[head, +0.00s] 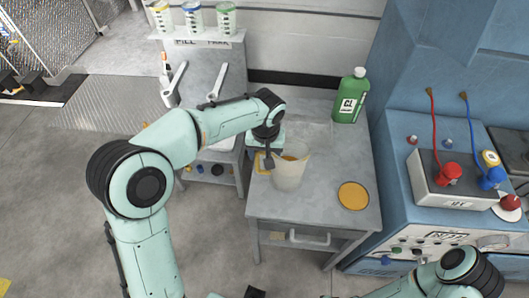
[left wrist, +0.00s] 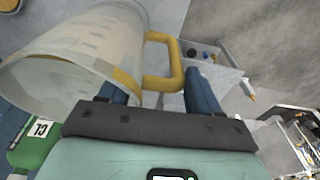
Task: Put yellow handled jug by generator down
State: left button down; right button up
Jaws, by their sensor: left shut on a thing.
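The clear jug (head: 290,172) with the yellow handle (head: 262,163) is over the left part of the grey bench top (head: 325,150). It looks nearly upright, with an amber patch inside. Whether its base touches the bench, I cannot tell. My left gripper (head: 268,157) is at its left side, shut on the handle. In the left wrist view the jug (left wrist: 65,75) fills the upper left, and its handle (left wrist: 176,65) runs between my two fingers. My right arm shows at the lower right of the head view, but its gripper cannot be made out.
A round yellow disc (head: 353,195) lies on the bench, right of the jug. A green bottle (head: 350,97) stands at the back right corner. A blue machine (head: 430,225) with a red and blue terminal box (head: 460,190) is on the right. Measuring cups (head: 193,15) stand on a shelf behind.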

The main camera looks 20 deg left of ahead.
pick_arm(q)
jog(key=shift+w+f, duration=0.1)
jog(key=shift+c, duration=1)
grip_release()
pick_arm(e)
jog(key=shift+f, duration=0.1)
pick_arm(q)
jog(key=shift+r, duration=0.4)
notch_tip(320, 180, up, 11)
jog(key=s+p, duration=0.1)
jog(key=shift+s+d+r, duration=0.2)
jog(key=shift+s+d, duration=0.05)
jog(key=shift+d, duration=0.15)
pick_arm(e)
jog(key=shift+w+r, duration=0.3)
jog(key=shift+r, duration=0.25)
jog(key=shift+w+r, duration=0.3)
jog(key=shift+r, duration=0.2)
